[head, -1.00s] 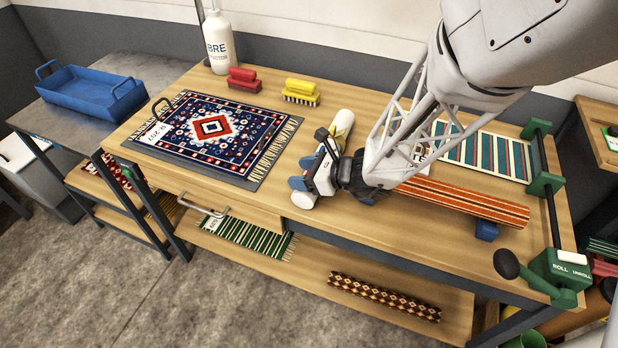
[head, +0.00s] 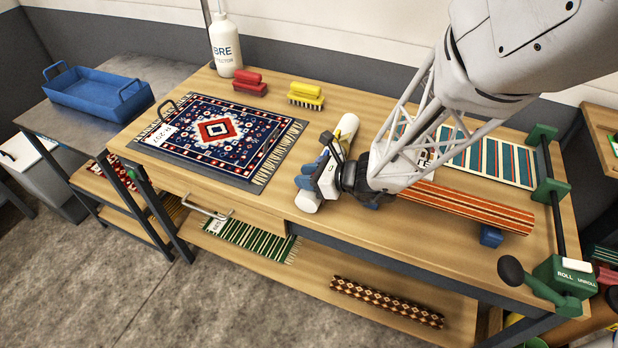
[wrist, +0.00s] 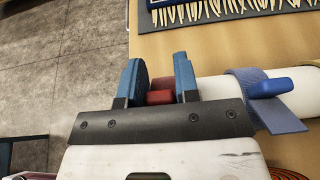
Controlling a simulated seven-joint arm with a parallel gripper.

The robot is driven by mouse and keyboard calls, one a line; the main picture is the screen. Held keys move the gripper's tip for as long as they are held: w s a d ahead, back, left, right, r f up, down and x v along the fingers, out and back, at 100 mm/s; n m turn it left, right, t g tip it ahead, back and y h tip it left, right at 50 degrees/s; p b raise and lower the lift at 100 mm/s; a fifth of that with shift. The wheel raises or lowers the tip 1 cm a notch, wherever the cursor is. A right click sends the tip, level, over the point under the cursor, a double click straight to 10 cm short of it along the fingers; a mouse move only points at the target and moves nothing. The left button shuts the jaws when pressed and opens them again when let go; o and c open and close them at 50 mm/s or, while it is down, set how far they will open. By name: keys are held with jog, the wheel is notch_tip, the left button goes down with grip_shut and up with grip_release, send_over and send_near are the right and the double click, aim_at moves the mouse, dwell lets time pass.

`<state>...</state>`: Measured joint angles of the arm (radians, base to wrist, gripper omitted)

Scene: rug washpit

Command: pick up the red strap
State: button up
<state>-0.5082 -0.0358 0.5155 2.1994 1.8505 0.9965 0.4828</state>
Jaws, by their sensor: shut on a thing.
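The red strap shows in the wrist view as a small red block (wrist: 160,97) between the two blue fingers of my gripper (wrist: 160,82). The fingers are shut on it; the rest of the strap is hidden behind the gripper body. A white roll (wrist: 211,88) runs to the right of the fingers, with a blue strap (wrist: 262,100) wrapped around it. In the head view my gripper (head: 314,172) is low over the table at the white roll (head: 307,203). The red strap cannot be made out there.
A patterned rug (head: 215,132) lies left of my gripper on the wooden table (head: 390,240). A red brush (head: 249,82), a yellow brush (head: 306,93) and a white bottle (head: 226,50) stand behind. An orange striped roll (head: 470,207) lies right. A blue tray (head: 95,92) is far left.

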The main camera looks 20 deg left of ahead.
notch_tip(320, 180, up, 10)
dwell(0.6)
jog(key=shift+w, duration=0.1)
dwell(0.5)
